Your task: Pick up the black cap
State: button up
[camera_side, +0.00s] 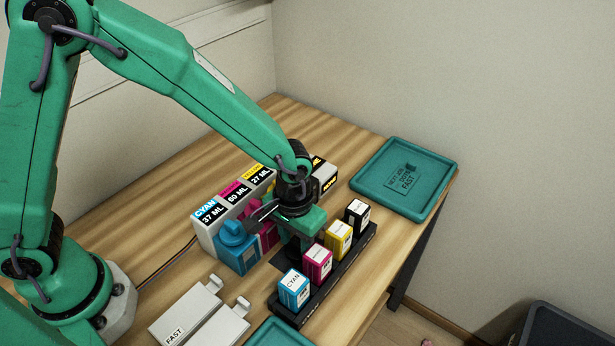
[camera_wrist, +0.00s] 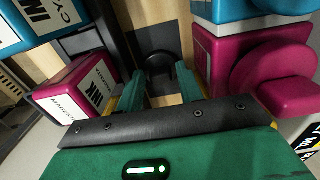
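In the side view my gripper (camera_side: 298,243) points down between the row of ink tanks and the cartridge rack. The cap cannot be made out there, as my wrist and fingers hide that spot.
Magenta parts (camera_wrist: 255,65) stand close right of my fingers, and a magenta cartridge (camera_wrist: 85,88) close left. Several cartridges sit in the black rack (camera_side: 345,278). A cyan tank (camera_side: 238,248) stands left. A teal tray (camera_side: 436,168) lies at the right, with clear wood nearby.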

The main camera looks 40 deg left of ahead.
aim_at(297, 240)
jog(key=c, duration=0.7)
jog(key=shift+r, duration=0.1)
jog(key=shift+c, duration=0.2)
notch_tip(297, 240, up, 10)
dwell(0.3)
dwell(0.4)
jog(key=w+a+r, duration=0.5)
jog(key=w+a, duration=0.3)
jog(key=w, duration=0.3)
jog(key=shift+r, duration=0.3)
